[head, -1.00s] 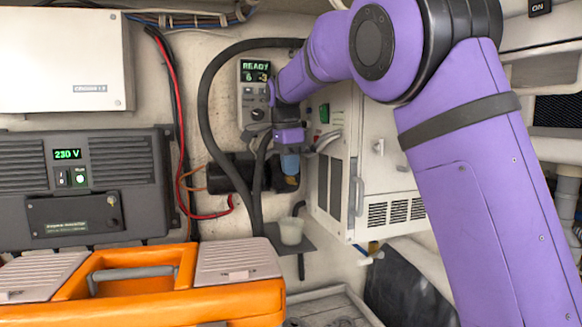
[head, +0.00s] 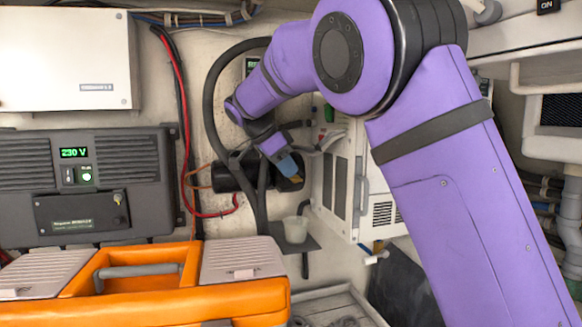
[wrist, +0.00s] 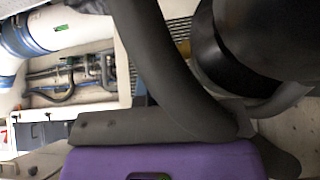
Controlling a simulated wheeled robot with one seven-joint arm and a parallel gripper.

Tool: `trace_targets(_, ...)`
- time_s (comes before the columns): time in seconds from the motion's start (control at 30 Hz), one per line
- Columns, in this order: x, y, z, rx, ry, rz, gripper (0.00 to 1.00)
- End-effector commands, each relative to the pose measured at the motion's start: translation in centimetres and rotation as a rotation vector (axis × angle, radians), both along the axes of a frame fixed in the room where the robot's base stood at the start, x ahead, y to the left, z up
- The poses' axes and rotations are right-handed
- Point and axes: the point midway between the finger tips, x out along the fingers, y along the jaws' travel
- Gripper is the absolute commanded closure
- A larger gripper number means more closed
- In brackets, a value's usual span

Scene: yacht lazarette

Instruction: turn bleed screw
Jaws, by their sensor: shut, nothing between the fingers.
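My gripper (head: 287,163), on the purple arm, points down and right in front of a black cylindrical unit (head: 228,178) on the back wall. Its blue-grey end overlaps that unit's right side in the head view; I cannot tell if they touch. The fingers are shut with nothing between them. In the wrist view, a thick dark hose (wrist: 165,60) crosses close to the camera, and a large black round body (wrist: 265,40) fills the upper right. I cannot make out the bleed screw; the gripper or hoses may hide it.
A white cabinet (head: 345,170) stands right of the gripper. A pale cup (head: 295,229) sits on a small dark shelf below. An orange toolbox (head: 150,290) fills the lower left. A grey 230 V unit (head: 85,185) is at the left. A control display (head: 251,67) is partly hidden by my arm.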

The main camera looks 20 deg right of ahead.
Motion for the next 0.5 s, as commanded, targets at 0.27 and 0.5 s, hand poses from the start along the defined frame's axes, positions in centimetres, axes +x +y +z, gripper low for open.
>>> trace_targets(0.27, -0.03, 0.63, -0.55, -0.193, 0.002, 0.001, 1.0)
trace_targets(0.5, -0.01, 0.75, -0.73, -0.189, 0.0, -0.001, 1.0)
